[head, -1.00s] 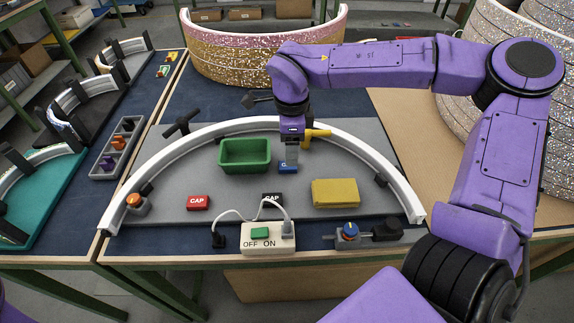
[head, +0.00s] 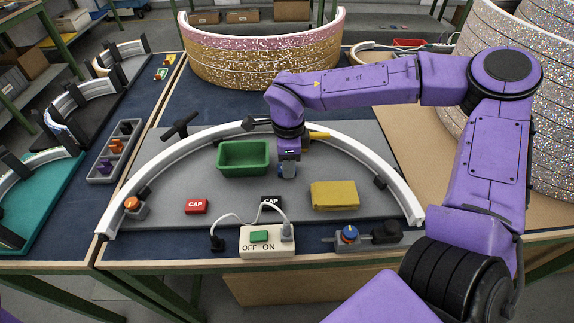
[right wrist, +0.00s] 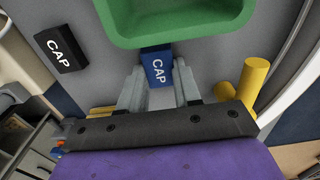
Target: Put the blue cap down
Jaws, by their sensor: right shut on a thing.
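My right gripper (head: 287,172) hangs fingers-down over the grey board (head: 235,196), just right of the green bin (head: 243,158). In the right wrist view its two fingers (right wrist: 160,88) are shut on the blue cap (right wrist: 158,66), which has CAP in white letters. The cap is close beside the green bin's wall (right wrist: 180,39), outside the bin. I cannot tell whether it touches the bin or the board. In the head view the cap is mostly hidden by the gripper. My left gripper is not in view.
A red cap (head: 196,206), a black cap (head: 271,201) and a yellow block (head: 334,195) lie on the board. A white arc (head: 166,166) curves around them. A switch box (head: 266,241) with cables stands at the front edge. Bare board lies left of the black cap.

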